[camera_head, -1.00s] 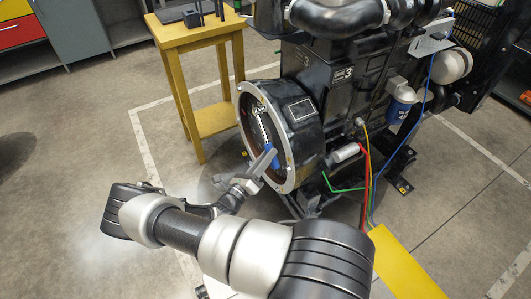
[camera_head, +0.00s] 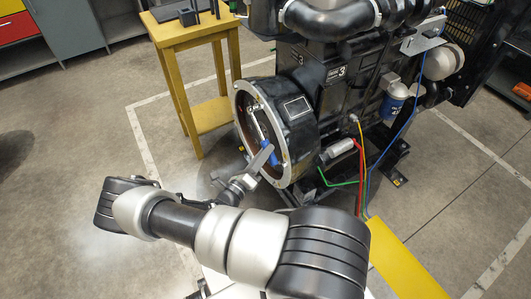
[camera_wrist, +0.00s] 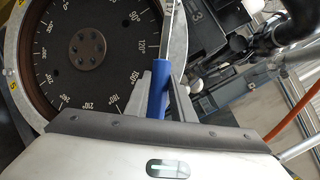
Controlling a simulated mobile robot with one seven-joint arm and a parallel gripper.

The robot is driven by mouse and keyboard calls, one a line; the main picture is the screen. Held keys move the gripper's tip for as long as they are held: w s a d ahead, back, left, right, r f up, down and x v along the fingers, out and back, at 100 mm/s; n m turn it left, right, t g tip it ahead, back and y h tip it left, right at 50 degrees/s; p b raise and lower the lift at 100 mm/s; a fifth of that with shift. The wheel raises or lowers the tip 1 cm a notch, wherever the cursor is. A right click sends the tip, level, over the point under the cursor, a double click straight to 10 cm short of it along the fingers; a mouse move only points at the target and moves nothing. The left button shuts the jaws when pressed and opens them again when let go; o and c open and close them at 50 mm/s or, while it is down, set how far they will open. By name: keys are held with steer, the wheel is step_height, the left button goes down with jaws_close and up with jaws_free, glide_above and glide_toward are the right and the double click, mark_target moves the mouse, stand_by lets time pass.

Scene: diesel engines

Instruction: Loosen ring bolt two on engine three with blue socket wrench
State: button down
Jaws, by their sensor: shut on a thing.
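Engine three (camera_head: 345,90) carries a "3" label and has a round flywheel housing with a pale ring (camera_head: 284,180) at its left end. The blue socket wrench (camera_head: 266,146) lies along the ring's opening, its metal shaft running up toward the ring's upper part. My gripper (camera_head: 262,160) is at the lower part of the ring, shut on the wrench's blue handle. In the wrist view the blue handle (camera_wrist: 158,92) stands between the two grey fingers, and its metal shaft runs up over the ring, out of frame. The socket end and ring bolt two cannot be made out clearly.
A yellow stand (camera_head: 178,38) with dark holders is behind the engine's left end. Coloured cables (camera_head: 362,165) hang beside the housing at right. A yellow plate (camera_head: 405,262) lies at lower right. The floor left of my arm is clear.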

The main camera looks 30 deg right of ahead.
steer(key=a+b, duration=0.1)
steer(key=a, duration=0.7)
steer(key=shift+s+b, duration=0.2)
steer(key=shift+b, duration=0.2)
stand_by(0.6)
